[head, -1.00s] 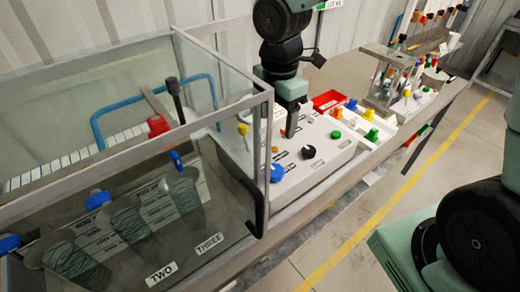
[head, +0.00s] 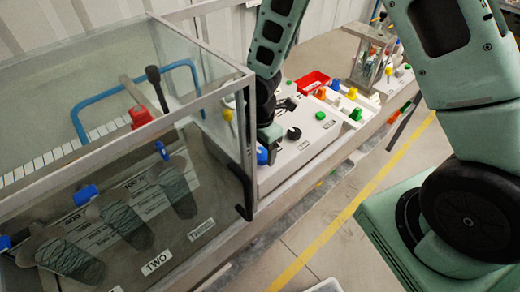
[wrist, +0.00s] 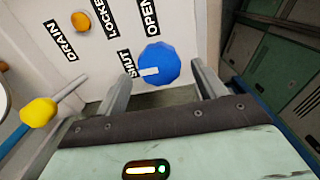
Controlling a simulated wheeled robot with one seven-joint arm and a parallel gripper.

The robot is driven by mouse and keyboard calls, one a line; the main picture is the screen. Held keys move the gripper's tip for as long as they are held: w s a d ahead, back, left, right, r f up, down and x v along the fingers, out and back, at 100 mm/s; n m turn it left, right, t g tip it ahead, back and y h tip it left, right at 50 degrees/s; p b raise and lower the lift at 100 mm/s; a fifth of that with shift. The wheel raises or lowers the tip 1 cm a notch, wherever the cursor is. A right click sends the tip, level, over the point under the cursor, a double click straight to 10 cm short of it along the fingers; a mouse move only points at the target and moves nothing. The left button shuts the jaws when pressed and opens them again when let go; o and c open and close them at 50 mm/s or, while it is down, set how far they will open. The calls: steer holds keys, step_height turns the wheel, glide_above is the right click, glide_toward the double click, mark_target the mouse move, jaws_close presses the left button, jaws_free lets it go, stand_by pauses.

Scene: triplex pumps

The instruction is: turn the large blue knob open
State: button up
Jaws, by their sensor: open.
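The large blue knob (wrist: 160,64) sits on the light panel, with its white pointer toward the word SHUT; OPEN is printed above it. In the wrist view my gripper (wrist: 163,74) is open, with one finger on each side of the knob. I cannot tell whether either finger touches it. In the head view my gripper (head: 270,146) comes down at the panel's near-left end and partly covers the blue knob (head: 262,156).
An orange button (wrist: 81,22) and a yellow knob (wrist: 38,112) lie left of the blue knob. A black knob (head: 294,133) is on the panel. The glass-walled tank (head: 247,150) stands close on the left.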

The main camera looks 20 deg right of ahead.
steer(key=shift+f, duration=0.65)
steer(key=c, duration=1)
